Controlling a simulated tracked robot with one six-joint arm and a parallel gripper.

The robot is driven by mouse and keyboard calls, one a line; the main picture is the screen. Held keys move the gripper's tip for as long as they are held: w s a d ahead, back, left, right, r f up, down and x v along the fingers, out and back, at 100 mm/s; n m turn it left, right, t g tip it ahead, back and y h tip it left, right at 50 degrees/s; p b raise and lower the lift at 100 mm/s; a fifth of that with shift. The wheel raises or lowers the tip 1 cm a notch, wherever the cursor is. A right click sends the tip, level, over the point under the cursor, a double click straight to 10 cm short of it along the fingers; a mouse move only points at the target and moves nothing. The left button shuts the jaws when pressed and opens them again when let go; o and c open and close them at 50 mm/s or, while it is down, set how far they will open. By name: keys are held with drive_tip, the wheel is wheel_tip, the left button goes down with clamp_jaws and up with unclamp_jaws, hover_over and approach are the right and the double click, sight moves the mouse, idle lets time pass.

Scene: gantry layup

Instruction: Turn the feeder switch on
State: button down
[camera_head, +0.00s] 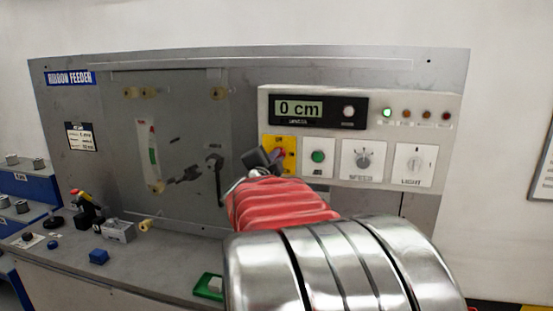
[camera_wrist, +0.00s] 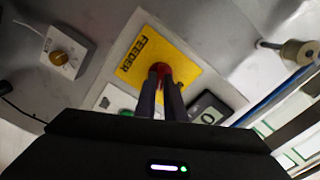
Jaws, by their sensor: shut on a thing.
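The feeder switch has a red knob (camera_wrist: 161,69) on a yellow plate (camera_wrist: 183,58) marked FEEDER in the wrist view. The yellow plate (camera_head: 290,142) also shows in the head view, on the control panel's lower left. My gripper (camera_wrist: 160,84) is shut on the red knob, with its two dark fingers around it. In the head view my gripper (camera_head: 265,160) reaches the plate from the front and hides most of the switch. Which way the knob is set cannot be told.
The display (camera_head: 298,109) above reads 0 cm. A green push button (camera_head: 318,157) sits just right of the switch, with two dials (camera_head: 364,160) (camera_head: 415,163) further right. A green lamp (camera_head: 387,113) is lit. A bench (camera_head: 150,262) with small items lies below left.

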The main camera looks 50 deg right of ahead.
drive_tip(key=m, duration=0.5)
drive_tip(key=shift+f+m, duration=0.3)
drive_tip(key=shift+f, duration=0.05)
idle(0.3)
drive_tip(key=c, duration=1.8)
unclamp_jaws()
drive_tip(key=shift+r, duration=0.15)
drive_tip(key=shift+c, duration=0.2)
drive_tip(key=shift+a, duration=0.15)
drive_tip(key=v, duration=1.3)
drive_tip(key=shift+s+a, duration=0.15)
drive_tip(key=shift+a, duration=0.1)
